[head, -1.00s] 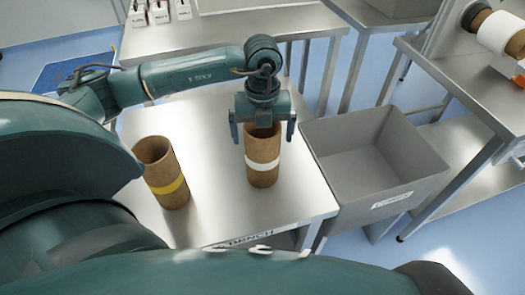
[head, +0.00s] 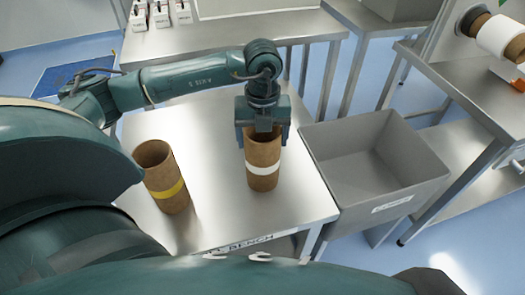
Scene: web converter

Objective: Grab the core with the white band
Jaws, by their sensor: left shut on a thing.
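The core with the white band (head: 262,168) is a brown cardboard tube standing upright on the steel bench (head: 215,225), near its right side. My left gripper (head: 262,138) points down over its top and is shut on the upper part of this core, one finger at each side. A second core with a yellow band (head: 163,178) stands upright to the left on the same bench, apart from the gripper. My right gripper is not in view.
An open grey bin (head: 395,198) with a label stands just right of the bench. A table at the far right carries a white roll on a brown core (head: 499,36). Steel tables stand behind. The bench between the two cores is clear.

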